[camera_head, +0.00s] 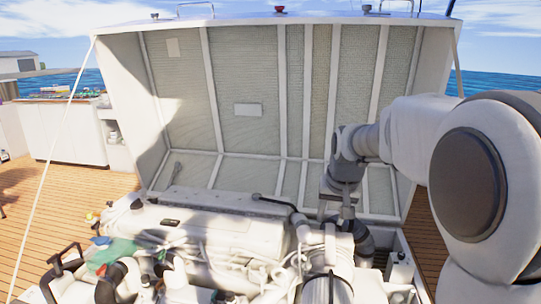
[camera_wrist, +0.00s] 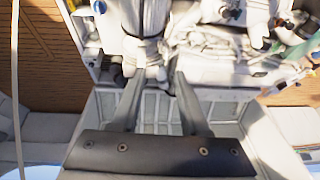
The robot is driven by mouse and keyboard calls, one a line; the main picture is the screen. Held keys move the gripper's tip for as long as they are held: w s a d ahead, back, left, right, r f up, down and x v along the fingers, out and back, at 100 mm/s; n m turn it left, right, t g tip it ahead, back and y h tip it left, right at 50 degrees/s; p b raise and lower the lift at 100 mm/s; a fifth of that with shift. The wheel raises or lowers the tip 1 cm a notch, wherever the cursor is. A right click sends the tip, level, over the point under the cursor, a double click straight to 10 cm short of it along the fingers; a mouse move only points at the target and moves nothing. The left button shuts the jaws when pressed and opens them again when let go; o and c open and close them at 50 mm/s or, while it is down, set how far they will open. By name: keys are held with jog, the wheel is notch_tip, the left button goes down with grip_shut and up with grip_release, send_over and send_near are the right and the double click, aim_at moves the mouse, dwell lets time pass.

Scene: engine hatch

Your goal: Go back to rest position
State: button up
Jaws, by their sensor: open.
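My gripper (camera_head: 338,208) hangs from my arm on the right, in front of the raised hatch lid (camera_head: 245,75) and above the right part of the white engine (camera_head: 215,232). In the wrist view my gripper (camera_wrist: 160,76) shows two dark fingers spread apart with nothing between them. The engine (camera_wrist: 210,45) with its pipes and hoses lies beyond the fingertips there. I cannot tell the exact gap between fingertips and engine. The hatch lid's ribbed inner side shows behind and between the fingers.
A thin white line (camera_head: 60,165) runs from the lid's left corner down to the lower left. A white counter (camera_head: 68,132) stands on the wooden deck (camera_head: 35,205) at left. Black handles and hoses crowd the engine's lower left. Open air lies above the engine, left of my arm.

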jog(key=s+r+n, duration=0.1)
jog(key=s+n, duration=0.1)
jog(key=s, duration=2.7)
notch_tip(320, 180, up, 22)
jog(key=p, duration=2.2)
jog(key=shift+s+r+t, duration=0.2)
jog(key=shift+s+t, duration=0.1)
jog(key=shift+t, duration=0.1)
jog(key=shift+a, duration=0.1)
